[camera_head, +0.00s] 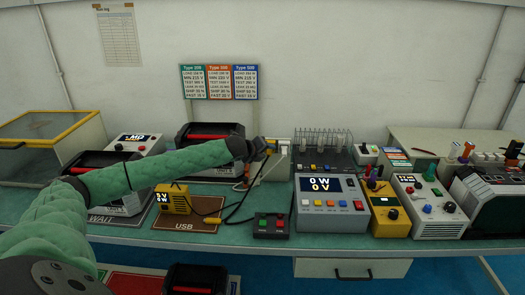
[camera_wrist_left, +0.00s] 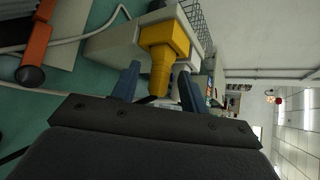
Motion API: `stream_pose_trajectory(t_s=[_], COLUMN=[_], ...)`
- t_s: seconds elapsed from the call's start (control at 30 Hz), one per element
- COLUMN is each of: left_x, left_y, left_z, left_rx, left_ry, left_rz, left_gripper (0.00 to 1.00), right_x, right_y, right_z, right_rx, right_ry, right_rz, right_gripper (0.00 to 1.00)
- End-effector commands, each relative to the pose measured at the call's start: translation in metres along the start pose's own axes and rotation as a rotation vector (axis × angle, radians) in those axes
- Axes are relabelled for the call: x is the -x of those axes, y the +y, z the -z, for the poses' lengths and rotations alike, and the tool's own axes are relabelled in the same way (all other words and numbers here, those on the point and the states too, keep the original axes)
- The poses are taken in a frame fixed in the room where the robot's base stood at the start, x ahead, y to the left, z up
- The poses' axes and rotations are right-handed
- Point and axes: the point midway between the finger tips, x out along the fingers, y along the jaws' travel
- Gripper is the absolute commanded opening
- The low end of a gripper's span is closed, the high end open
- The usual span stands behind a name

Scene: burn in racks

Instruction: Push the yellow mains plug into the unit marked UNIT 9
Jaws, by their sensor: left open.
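In the head view my left gripper (camera_head: 266,147) is at the cream socket box (camera_head: 279,163) in the middle of the bench. In the left wrist view its two blue-grey fingers (camera_wrist_left: 157,88) are open, one on either side of the yellow plug (camera_wrist_left: 166,40). The plug's broad end is against the cream box, and its narrow end lies between the fingers. Whether the fingers touch it I cannot tell. Dark units with red handles stand behind my arm (camera_head: 212,137), on the left mat (camera_head: 104,163) and at the front edge (camera_head: 196,279). Their numbers are too small to read.
A grey power meter (camera_head: 331,208), a small button box (camera_head: 271,226) and a yellow tester (camera_head: 386,210) stand to the right. Some green bench is clear along the front.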

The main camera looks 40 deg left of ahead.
Motion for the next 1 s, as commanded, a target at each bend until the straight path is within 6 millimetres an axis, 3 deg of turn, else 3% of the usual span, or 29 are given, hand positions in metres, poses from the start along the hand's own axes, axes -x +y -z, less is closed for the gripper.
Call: stream_pose_trajectory(t_s=[0.3,0.53,0.57,0.6,0.7,1.0], left_x=[-0.0013,-0.0012,-0.0012,-0.0012,-0.0012,-0.0007], left_y=[0.0001,0.0003,0.0003,0.0003,0.0004,0.0006], left_z=[0.0002,0.0001,0.0001,0.0001,0.0001,0.0007], left_rx=[0.000,0.000,0.000,0.000,0.000,0.000], left_ry=[0.000,0.000,0.000,0.000,0.000,0.000], left_rz=[0.000,0.000,0.000,0.000,-0.001,-0.001], left_gripper=[0.42,0.00,0.00,0.14,0.00,0.00], right_x=[-0.0015,-0.0011,-0.0011,-0.0011,-0.0011,-0.0009], right_y=[0.0001,-0.0002,-0.0002,-0.0002,-0.0002,-0.0001], right_z=[-0.0001,-0.0005,-0.0006,-0.0005,-0.0006,-0.0006], right_rx=[0.000,0.000,0.000,0.000,0.000,0.000], right_ry=[0.001,0.001,0.001,0.001,0.000,0.000], right_rz=[0.000,0.000,0.000,0.000,0.000,0.000], right_gripper=[0.36,0.36,0.36,0.36,0.36,0.36])
